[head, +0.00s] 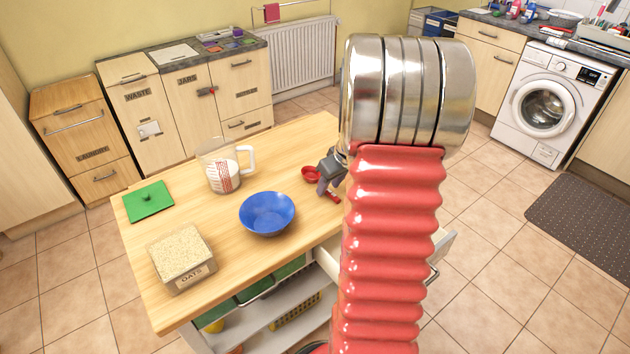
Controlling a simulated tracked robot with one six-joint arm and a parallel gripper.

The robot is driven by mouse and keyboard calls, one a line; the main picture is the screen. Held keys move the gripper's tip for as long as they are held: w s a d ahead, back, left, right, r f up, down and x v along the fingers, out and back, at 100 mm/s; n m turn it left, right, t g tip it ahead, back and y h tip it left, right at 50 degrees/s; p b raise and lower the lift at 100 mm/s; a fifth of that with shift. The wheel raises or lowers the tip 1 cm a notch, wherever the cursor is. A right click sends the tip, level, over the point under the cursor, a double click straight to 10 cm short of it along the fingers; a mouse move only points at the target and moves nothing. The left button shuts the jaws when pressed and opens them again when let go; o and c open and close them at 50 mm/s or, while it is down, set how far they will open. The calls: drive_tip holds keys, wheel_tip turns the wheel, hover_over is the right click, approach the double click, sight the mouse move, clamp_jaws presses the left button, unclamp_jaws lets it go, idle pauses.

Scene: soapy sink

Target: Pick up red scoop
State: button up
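The red scoop (310,173) lies on the wooden tabletop near its right side, its bowl to the left and a bit of red handle showing lower right. My gripper (322,187) is just over the scoop, and its grey fingers cover the middle of the handle. It seems to be at or around the handle, but whether its fingers touch or close on it is too small to tell. My red ribbed arm with its metal collar hides what lies to the right of the gripper.
A blue bowl (267,213) stands left of the scoop. A measuring jug with white contents (223,168), a green lid (148,201) and an oats container (181,258) stand further left. The tabletop (290,145) is clear behind the scoop.

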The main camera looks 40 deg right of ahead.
drive_tip(key=shift+w+f, duration=0.15)
drive_tip(key=shift+f, duration=0.3)
idle(0.5)
clamp_jaws()
